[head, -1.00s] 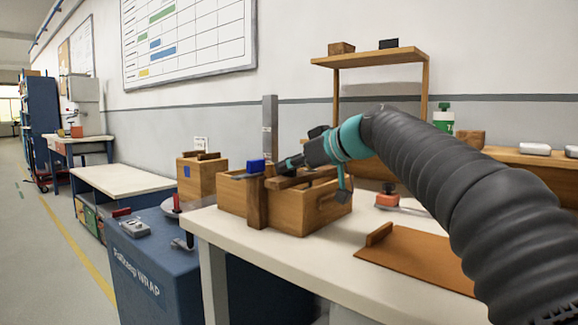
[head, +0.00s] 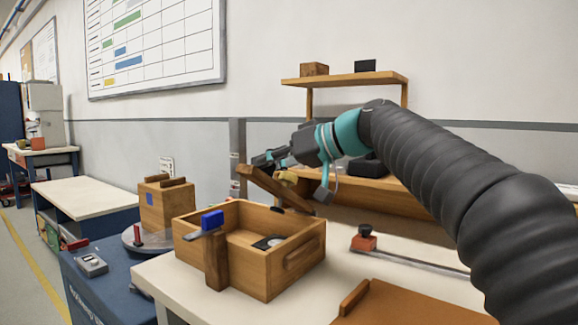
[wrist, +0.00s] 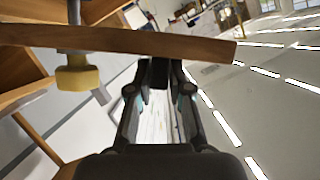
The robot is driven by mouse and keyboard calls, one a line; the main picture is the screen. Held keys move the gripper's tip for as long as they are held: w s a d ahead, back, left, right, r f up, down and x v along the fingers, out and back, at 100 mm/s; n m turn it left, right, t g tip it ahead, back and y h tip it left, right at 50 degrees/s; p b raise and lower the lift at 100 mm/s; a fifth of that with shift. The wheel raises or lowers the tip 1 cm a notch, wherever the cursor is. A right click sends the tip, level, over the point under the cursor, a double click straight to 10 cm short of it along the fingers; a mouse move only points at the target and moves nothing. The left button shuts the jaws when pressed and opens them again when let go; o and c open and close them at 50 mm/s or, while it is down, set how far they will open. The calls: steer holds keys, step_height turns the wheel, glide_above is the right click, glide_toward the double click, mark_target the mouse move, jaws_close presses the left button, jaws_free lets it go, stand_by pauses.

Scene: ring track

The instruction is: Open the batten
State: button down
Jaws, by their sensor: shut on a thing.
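The batten (head: 276,188) is a wooden bar above the open wooden box (head: 295,270). It is tilted, left end high, right end low near the box's back rim; I cannot tell whether that end is joined there. A yellow knob (head: 287,177) is on it. My gripper (head: 266,160) is shut on the batten near its raised end. In the wrist view the batten (wrist: 130,40) crosses between the fingers (wrist: 158,75), with the yellow knob (wrist: 78,78) to the left. A dark round item (head: 266,243) lies inside.
The box stands on a pale table (head: 190,285). A smaller wooden box (head: 165,205) is behind left. A wooden shelf (head: 340,80) stands at the back.

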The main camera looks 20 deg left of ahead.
steer(key=w+r+m, duration=0.1)
steer(key=w+r+m+g, duration=0.1)
steer(key=shift+w+d+y+p, duration=0.35)
steer(key=shift+w+y, duration=0.05)
steer(key=shift+w+r+m+g, duration=0.4)
steer(key=shift+w+r+m, duration=0.1)
steer(key=shift+w+m, duration=0.15)
steer(key=shift+d, duration=0.1)
